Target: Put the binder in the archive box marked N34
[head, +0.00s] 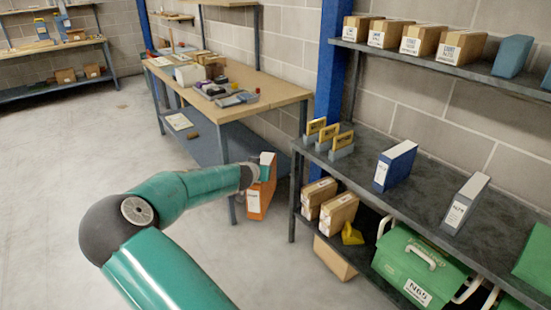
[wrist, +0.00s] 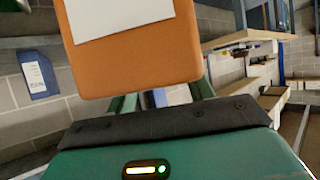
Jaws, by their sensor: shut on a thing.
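An orange binder (head: 261,202) with a white label hangs from my gripper (head: 265,172), in front of the rack and off any surface. The wrist view shows the orange binder (wrist: 135,68) close up, with part of its white label; the fingertips are mostly hidden behind it. A green archive box (head: 420,262) with white handles on the lower right shelf reads N65. Another green box (head: 535,258) is cut off at the right edge, its marking out of view. I cannot read N34 on anything.
A blue binder (head: 395,165) and a grey one (head: 465,203) stand on the dark shelf (head: 425,190), beside several yellow-topped items. Brown boxes (head: 339,215) sit below. A cluttered workbench (head: 277,93) stands behind. The floor (head: 60,200) at left is clear.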

